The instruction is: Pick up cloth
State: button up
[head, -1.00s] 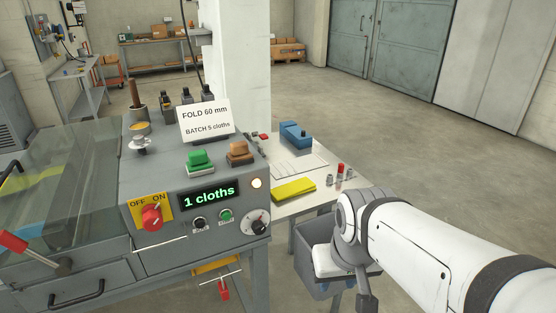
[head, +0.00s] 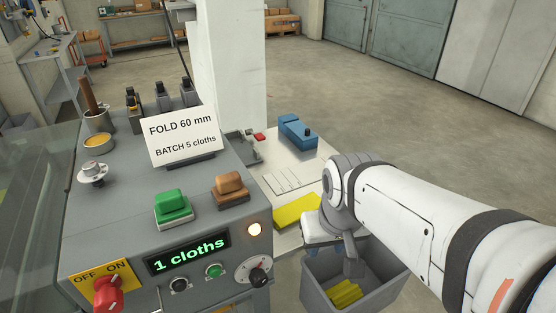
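A yellow cloth (head: 298,211) lies flat on the white side table, partly hidden by my wrist. More folded yellow cloth (head: 345,293) lies in the grey bin (head: 382,298) below the table. My gripper (head: 353,269) points down over the bin, to the right of the cloth on the table. Only one dark finger shows clearly, and the wrist hides the rest. I cannot tell whether it is open or holds anything.
The grey machine stands at left with a "1 cloths" display (head: 187,255), a green button (head: 173,208), a brown button (head: 230,188) and a sign (head: 182,136). A blue tool (head: 297,132) and paper (head: 288,180) lie on the table. Open floor lies beyond.

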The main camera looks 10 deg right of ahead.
jog(key=shift+o, duration=1.4)
jog(key=shift+w+a+r+n, duration=0.15)
jog(key=shift+w+n, duration=0.25)
jog(key=shift+w, duration=0.05)
jog(key=o, duration=0.6)
jog(key=w+n, duration=0.3)
jog(key=w+n+p, duration=0.1)
jog(key=w+n, duration=0.1)
jog(key=n, duration=0.1)
jog(key=w+n+g, duration=0.1)
jog(key=w+n, duration=0.1)
jog(key=w, duration=0.1)
jog(key=shift+w+a+r+n+p, duration=0.35)
jog(key=shift+r+n, duration=0.05)
jog(key=shift+c, duration=0.2)
jog(key=n+g+p, duration=0.1)
jog(key=n+g, duration=0.1)
jog(key=n, duration=1)
send_near(289, 211)
jog(key=shift+s+d+f, duration=0.25)
jog(key=shift+s+d, duration=0.05)
jog(key=shift+d, duration=0.25)
jog(key=shift+w+f, duration=0.15)
jog(key=shift+f, duration=0.45)
jog(key=shift+a+f+p, duration=0.2)
jog(key=shift+f, duration=0.95)
jog(key=shift+a+f+p, duration=0.15)
jog(key=shift+f, duration=1)
jog(key=shift+a+f+p, duration=0.2)
jog(key=shift+f, duration=0.95)
